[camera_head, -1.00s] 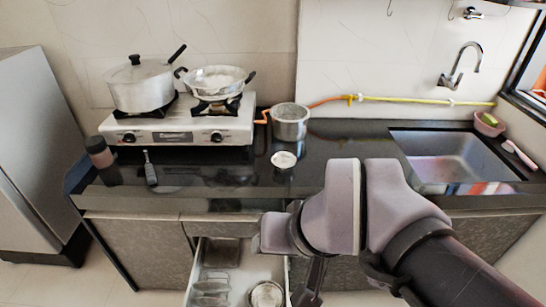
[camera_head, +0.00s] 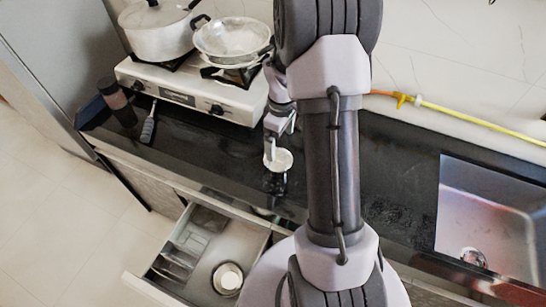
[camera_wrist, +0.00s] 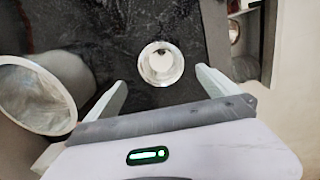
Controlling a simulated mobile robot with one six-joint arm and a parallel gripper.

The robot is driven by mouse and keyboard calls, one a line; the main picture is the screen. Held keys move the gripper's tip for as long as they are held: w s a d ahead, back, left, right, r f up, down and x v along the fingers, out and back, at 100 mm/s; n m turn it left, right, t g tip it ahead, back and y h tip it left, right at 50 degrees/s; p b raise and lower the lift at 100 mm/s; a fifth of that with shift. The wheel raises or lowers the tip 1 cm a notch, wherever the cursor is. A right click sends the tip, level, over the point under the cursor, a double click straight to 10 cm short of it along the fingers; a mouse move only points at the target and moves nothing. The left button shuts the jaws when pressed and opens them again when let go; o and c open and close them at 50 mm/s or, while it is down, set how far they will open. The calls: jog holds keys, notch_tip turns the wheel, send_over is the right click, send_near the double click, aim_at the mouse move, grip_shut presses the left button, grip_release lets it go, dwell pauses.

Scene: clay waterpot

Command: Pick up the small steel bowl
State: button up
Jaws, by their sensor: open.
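A small steel bowl (camera_head: 279,160) stands on the dark counter, round and shiny with a pale inside. In the wrist view the bowl (camera_wrist: 161,63) lies ahead of my gripper (camera_wrist: 160,78), roughly centred between the two fingertips. My gripper is open and empty. In the head view my gripper (camera_head: 272,147) points down just above the bowl, and one finger overlaps its rim. I cannot tell the exact height gap, and part of the gripper is hidden behind my arm.
The stove (camera_head: 190,92) with a lidded pot (camera_head: 158,32) and a pan (camera_head: 232,40) is at the back left. The open drawer (camera_head: 160,292) holds another round vessel (camera_head: 228,279). The sink (camera_head: 487,215) is right.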

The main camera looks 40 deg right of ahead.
jog(key=b, duration=0.1)
send_over(278, 166)
jog(key=f, duration=0.5)
jog(key=shift+s+d+f, duration=0.1)
jog(key=shift+s+f, duration=0.1)
jog(key=shift+f, duration=0.15)
jog(key=f+b, duration=0.1)
jog(key=f, duration=0.1)
jog(key=f+b, duration=0.2)
jog(key=f, duration=0.1)
jog(key=shift+w+f, duration=0.2)
jog(key=shift+f, duration=0.05)
jog(key=shift+r, duration=0.2)
jog(key=shift+c, duration=0.7)
jog(key=c, duration=1.2)
